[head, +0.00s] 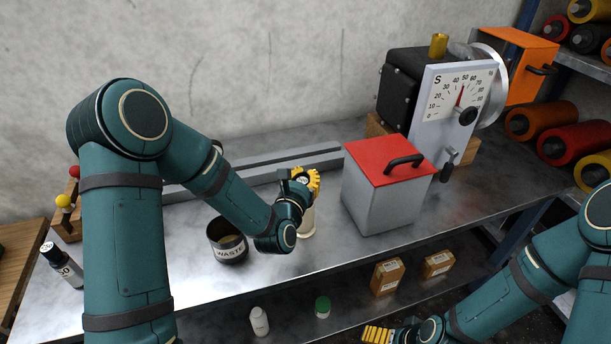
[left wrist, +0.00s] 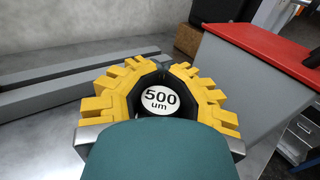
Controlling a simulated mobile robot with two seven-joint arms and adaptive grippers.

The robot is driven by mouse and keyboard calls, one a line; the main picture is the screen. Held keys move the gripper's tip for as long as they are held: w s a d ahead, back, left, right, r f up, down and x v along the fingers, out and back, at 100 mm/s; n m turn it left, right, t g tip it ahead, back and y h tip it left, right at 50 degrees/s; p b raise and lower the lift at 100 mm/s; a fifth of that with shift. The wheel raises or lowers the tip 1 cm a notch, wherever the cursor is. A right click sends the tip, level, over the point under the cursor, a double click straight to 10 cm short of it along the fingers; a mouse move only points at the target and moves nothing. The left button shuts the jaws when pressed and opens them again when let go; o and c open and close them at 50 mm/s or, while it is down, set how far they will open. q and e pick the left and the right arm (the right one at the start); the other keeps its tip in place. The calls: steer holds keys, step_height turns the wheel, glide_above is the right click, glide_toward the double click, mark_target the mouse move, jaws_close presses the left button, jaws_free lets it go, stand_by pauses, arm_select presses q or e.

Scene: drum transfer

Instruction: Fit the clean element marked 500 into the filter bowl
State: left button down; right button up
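The element marked 500 um shows in the left wrist view (left wrist: 160,98) as a white disc on a dark top. My left gripper (head: 305,182) has its yellow fingers closed round that top. Below the fingers a pale cream cylinder (head: 308,222) shows upright, apparently the element's body; whether its foot touches the bench I cannot tell. I cannot make out a filter bowl for certain. My right gripper (head: 378,334) is at the bottom edge of the head view, low in front of the bench, and its finger opening is not clear.
A dark pot marked WASTE (head: 229,245) stands left of the left gripper. A grey box with a red lid (head: 390,163) stands close on the right, before a dial machine (head: 458,100). A grey rail (head: 260,172) runs behind.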

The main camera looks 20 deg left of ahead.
arm_select(q)
steer(key=c, duration=1.1)
jaws_free()
